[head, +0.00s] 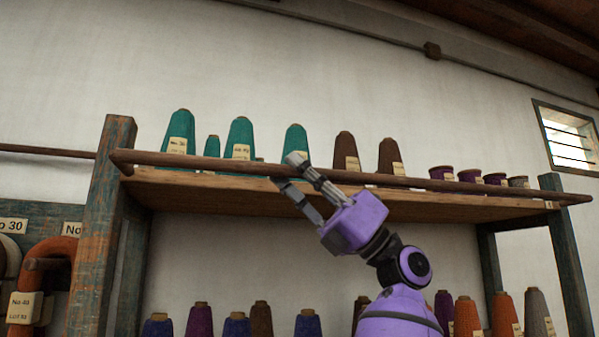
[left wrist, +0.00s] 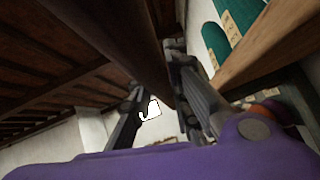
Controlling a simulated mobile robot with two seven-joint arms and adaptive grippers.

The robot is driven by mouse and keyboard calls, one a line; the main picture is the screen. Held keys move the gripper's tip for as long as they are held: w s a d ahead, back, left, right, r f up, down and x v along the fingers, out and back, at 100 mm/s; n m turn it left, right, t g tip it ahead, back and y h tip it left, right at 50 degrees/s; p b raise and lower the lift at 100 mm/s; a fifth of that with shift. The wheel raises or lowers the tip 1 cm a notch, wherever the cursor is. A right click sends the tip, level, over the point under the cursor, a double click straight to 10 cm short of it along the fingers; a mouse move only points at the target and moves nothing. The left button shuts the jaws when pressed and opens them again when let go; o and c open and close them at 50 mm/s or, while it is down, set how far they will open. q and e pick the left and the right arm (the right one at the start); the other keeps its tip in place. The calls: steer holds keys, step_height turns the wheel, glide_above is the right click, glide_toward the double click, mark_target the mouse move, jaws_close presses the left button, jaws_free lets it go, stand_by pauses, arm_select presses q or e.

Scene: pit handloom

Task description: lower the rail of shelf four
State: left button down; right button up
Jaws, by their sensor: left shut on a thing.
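The wooden rail (head: 450,184) is a long round brown bar running along the front of the upper shelf (head: 430,206), slightly above its board. Its ends stick out past the posts. My purple left gripper (head: 287,171) is shut on the rail left of its middle, with one finger above and one below. In the left wrist view the dark rail (left wrist: 122,40) passes between the two fingers (left wrist: 155,95). The small tag at the shelf's right end is too small to read. My right gripper is not in view.
Teal cones (head: 240,138), brown cones (head: 346,150) and small purple spools (head: 470,175) stand on the shelf behind the rail. More cones (head: 467,315) stand below. Wooden posts (head: 100,225) flank the shelf. Orange yarn (head: 60,260) hangs at left.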

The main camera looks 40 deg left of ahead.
arm_select(q)
steer(key=shift+f+n+g+h, duration=0.15)
steer(key=shift+n+g+h, duration=0.15)
steer(key=shift+n+g, duration=0.15)
steer(key=c, duration=1.9)
jaws_free()
steer(key=shift+o, duration=1.3)
steer(key=shift+d, duration=0.1)
steer(key=v, duration=1.2)
